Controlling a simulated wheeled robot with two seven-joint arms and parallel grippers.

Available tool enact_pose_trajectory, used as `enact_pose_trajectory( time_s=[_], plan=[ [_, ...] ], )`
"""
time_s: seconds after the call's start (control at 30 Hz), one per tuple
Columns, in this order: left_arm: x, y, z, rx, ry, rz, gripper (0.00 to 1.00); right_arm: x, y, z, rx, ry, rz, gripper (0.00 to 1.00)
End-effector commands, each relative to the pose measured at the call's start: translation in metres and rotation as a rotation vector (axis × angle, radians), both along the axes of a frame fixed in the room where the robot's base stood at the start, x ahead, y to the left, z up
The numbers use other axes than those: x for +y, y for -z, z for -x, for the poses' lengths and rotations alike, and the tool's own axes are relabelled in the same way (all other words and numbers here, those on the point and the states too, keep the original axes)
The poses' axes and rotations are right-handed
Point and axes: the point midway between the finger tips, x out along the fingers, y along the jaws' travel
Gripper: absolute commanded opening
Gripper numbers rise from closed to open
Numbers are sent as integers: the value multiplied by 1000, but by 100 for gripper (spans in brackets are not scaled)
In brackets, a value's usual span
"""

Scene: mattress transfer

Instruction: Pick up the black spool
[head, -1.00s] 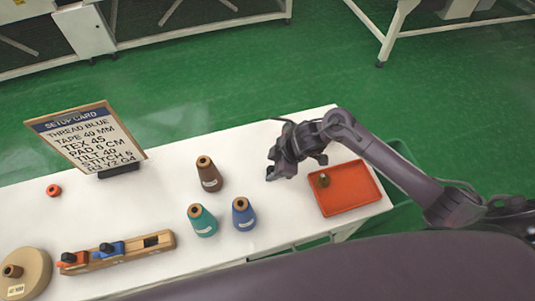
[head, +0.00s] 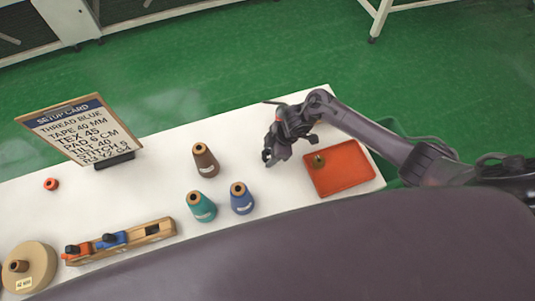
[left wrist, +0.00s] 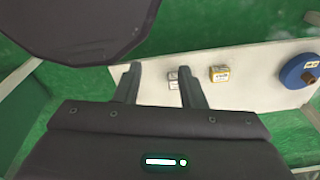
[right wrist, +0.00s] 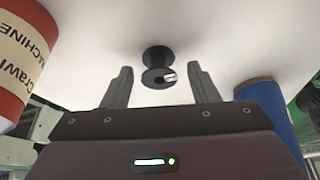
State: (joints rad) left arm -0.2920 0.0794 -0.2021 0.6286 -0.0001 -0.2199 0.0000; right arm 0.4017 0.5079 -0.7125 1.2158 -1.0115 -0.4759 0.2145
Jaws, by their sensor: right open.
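The black spool (right wrist: 158,68) is on the white table in the right wrist view, ahead of my right gripper (right wrist: 160,80) and centred between its fingers. The fingers are open, and I see no contact with the spool. In the head view, my right gripper (head: 270,158) is low over the table, between the brown cone and the red tray. I cannot make out the spool there; the gripper may hide it. My left gripper (left wrist: 158,70) is open and empty in the left wrist view and is outside the head view.
Brown (head: 205,160), teal (head: 201,207) and blue (head: 241,198) thread cones stand left of my right gripper. A red tray (head: 345,178) lies to its right. A red-and-cream container (right wrist: 22,60) and a blue cylinder (right wrist: 268,110) flank it in the right wrist view. The setup card (head: 80,130) stands farther left.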

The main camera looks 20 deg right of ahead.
Motion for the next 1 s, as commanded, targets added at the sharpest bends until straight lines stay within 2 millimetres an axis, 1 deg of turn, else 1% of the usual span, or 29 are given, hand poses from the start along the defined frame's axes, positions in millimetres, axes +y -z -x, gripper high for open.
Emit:
enact_pose_trajectory(
  time_s=[0.1, 0.4, 0.47, 0.77, 0.87, 0.97, 1.0],
  plan=[
    [0, 0, 0, 0, -1, 0, 36, 0, 0, 0, -1, 0, 0, 54],
    [1, 1, 11, 16, -2, -2, 36, 0, -1, 0, -1, 1, 0, 15],
    [1, 2, 12, 18, -3, -3, 36, 0, -1, 0, -1, 1, -1, 9],
    [2, 2, 13, 19, -3, -3, 36, 0, -3, -1, -1, 1, -1, 9],
    [2, 1, 13, 19, -3, -3, 36, 0, -10, -1, -2, -1, -3, 9],
    [2, 1, 13, 19, -3, -3, 36, 0, -24, -1, -4, -1, -2, 9],
    [2, 1, 13, 19, -3, -3, 36, -1, -31, -1, -5, 0, -1, 9]
  ],
)
